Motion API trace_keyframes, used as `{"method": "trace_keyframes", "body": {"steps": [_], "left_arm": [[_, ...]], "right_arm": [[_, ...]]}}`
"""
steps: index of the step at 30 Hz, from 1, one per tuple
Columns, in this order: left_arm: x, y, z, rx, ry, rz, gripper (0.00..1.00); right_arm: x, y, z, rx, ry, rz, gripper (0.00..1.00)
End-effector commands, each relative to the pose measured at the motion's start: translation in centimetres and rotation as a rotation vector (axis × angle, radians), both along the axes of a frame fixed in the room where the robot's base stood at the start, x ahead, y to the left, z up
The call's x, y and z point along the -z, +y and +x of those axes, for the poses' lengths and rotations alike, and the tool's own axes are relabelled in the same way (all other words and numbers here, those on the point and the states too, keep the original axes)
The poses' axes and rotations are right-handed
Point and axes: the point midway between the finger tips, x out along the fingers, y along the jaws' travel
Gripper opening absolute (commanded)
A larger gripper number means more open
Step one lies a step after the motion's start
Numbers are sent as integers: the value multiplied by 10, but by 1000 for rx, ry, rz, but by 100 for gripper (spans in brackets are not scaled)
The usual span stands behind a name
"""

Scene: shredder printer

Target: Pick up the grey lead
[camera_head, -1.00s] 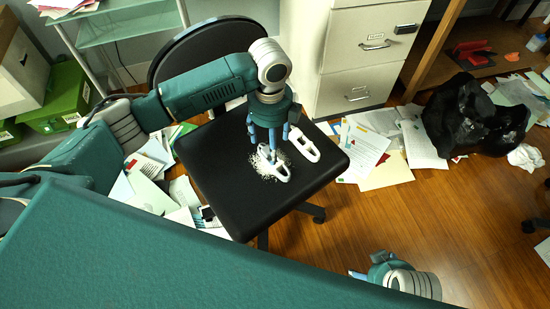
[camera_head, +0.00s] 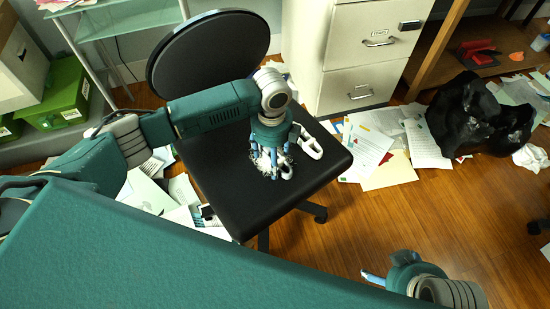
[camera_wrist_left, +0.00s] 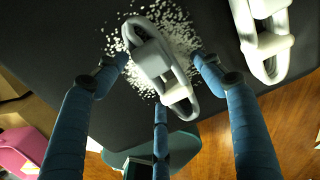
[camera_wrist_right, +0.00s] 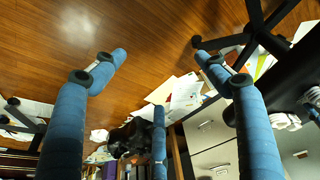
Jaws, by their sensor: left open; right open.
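A pale grey, chain-like link piece (camera_wrist_left: 160,65), which looks like the lead, lies on a patch of white shreds on the black chair seat. In the head view its end (camera_head: 287,171) shows beside my left fingers. My left gripper (camera_head: 271,174) points down over the shreds, partly hiding the piece. In the left wrist view the open left fingers (camera_wrist_left: 160,73) straddle it, with no clear grip. A similar whiter link piece (camera_head: 309,147) lies to its right on the seat. My right gripper (camera_head: 376,272) is open and empty, low in front of the chair (camera_head: 240,207).
A white drawer cabinet (camera_head: 352,60) stands behind the chair. Papers (camera_head: 390,172) litter the floor, with a black bag (camera_head: 465,112) at right. A green bin (camera_head: 62,100) is at left. The wooden floor front right (camera_head: 400,225) is mostly clear.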

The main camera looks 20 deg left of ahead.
Motion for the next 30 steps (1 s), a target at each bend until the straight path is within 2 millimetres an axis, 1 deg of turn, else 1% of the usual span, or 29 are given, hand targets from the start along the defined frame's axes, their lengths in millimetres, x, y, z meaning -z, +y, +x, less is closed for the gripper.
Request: {"method": "trace_keyframes", "body": {"steps": [1,5,6,8,9,17,20,22,26,29,30], "left_arm": [[0,0,0,0,0,0,64],[0,0,0,0,0,0,38],[0,0,0,0,0,0,30],[0,0,0,0,0,0,18],[-1,0,0,0,0,0,15],[-2,0,0,0,-1,-1,15],[-8,0,0,0,-1,-1,15],[-16,0,0,0,-1,-1,15],[-41,0,2,-1,-4,-2,15],[-71,-1,1,1,-5,-2,15],[-84,0,2,1,-6,-2,15]], "right_arm": [[0,0,0,0,0,0,74],[0,0,0,0,0,0,74],[0,0,0,0,0,0,74],[0,0,0,0,0,0,74],[0,0,0,0,0,0,74],[0,0,0,0,0,0,74],[-1,0,1,-1,-3,0,74],[1,1,3,-1,-3,1,74],[24,2,9,-1,15,0,74],[50,3,13,-4,33,-1,74],[61,3,14,-5,39,-1,74]]}}
